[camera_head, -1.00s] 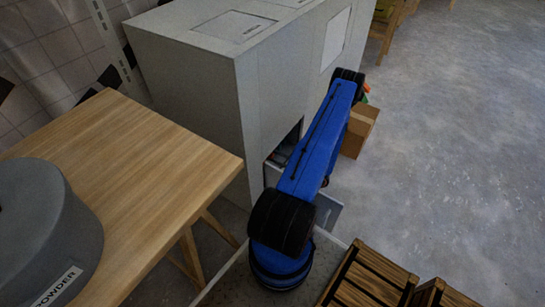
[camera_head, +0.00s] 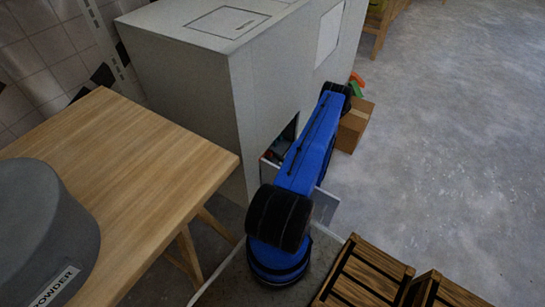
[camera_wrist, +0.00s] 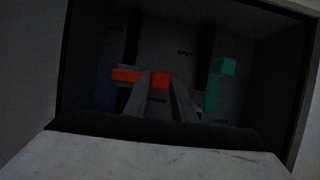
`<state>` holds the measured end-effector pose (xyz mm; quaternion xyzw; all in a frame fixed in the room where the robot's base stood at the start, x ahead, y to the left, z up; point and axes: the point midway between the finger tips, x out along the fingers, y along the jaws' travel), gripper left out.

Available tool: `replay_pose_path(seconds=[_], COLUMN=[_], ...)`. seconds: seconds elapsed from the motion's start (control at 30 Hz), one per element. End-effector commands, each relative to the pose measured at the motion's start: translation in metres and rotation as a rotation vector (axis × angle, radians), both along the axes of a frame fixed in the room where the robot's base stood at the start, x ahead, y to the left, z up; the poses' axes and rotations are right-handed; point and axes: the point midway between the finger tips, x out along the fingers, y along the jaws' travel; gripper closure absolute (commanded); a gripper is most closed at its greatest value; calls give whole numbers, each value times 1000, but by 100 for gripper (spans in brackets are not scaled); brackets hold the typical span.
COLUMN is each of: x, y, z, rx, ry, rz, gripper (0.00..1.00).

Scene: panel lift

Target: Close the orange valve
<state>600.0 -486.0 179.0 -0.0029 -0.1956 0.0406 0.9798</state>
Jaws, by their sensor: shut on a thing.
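The orange valve (camera_wrist: 126,76) shows in the wrist view inside a dark recess, with its handle lying roughly level. Part of the orange handle sits between the two fingers of my gripper (camera_wrist: 160,84), which is shut on it. The fingers hide some of the handle and what lies behind it. A teal valve (camera_wrist: 222,68) stands to the right of the fingers, apart from them, with its handle upright. In the head view, my blue arm covers much of the grey cabinet's opening (camera_head: 283,143), and my gripper is hidden.
The grey cabinet (camera_head: 190,85) has a lowered panel (camera_head: 325,207) below its opening. A wooden table (camera_head: 130,150) with a grey powder container (camera_head: 45,215) stands left. Wooden crates (camera_head: 365,275) lie at the front, a cardboard box (camera_head: 353,125) behind my arm. The floor on the right is clear.

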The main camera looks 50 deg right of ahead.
Motion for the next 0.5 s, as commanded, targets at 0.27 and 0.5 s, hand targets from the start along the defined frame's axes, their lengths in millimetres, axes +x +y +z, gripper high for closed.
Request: replay_pose_path(seconds=[0.27,0.5], x=[0,0], y=[0,0], z=[-3,-3], rx=[37,38], ry=[4,4], rz=[-1,0], gripper=[100,100])
